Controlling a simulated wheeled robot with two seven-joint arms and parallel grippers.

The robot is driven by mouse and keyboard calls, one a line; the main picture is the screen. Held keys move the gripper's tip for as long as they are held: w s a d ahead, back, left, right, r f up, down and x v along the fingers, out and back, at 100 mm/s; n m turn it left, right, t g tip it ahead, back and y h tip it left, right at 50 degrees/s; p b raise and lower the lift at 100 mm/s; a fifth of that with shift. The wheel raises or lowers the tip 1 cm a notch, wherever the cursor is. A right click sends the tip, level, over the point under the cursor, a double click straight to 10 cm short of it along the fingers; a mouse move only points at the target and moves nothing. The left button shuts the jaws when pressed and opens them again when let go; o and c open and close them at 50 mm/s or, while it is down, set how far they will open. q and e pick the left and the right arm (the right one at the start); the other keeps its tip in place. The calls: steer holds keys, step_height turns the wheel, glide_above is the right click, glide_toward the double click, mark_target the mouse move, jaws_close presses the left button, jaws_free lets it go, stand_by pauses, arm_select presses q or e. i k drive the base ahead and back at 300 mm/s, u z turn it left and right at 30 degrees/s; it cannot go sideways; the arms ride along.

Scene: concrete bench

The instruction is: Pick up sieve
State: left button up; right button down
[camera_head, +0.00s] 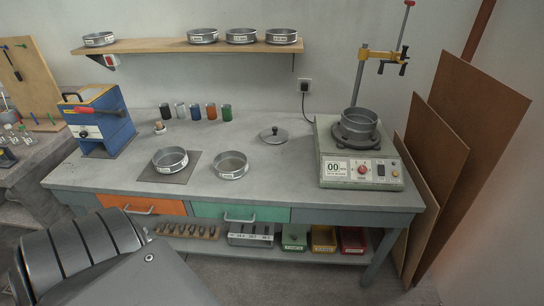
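Several round metal sieves with white labels show in the head view. One sieve (171,160) sits on a dark square mat (188,173) on the bench, left of centre. A second sieve (231,166) sits on the bare bench just right of it. A third sieve (359,126) stands on the sieve shaker (361,169) at the right. More sieves stand on the wall shelf: one at its left end (99,39) and three toward the right (242,36). Neither of my grippers is visible; a large dark grey ribbed part and a grey panel fill the lower left.
A metal lid (273,136) lies behind the second sieve. Coloured cups (211,111) stand at the back. A blue device (98,120) stands left. Brown boards (470,130) lean at the right.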

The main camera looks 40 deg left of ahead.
mark_target(229, 164)
steer(key=z, duration=0.15)
steer(key=i, duration=2.05)
steer(key=u, duration=2.05)
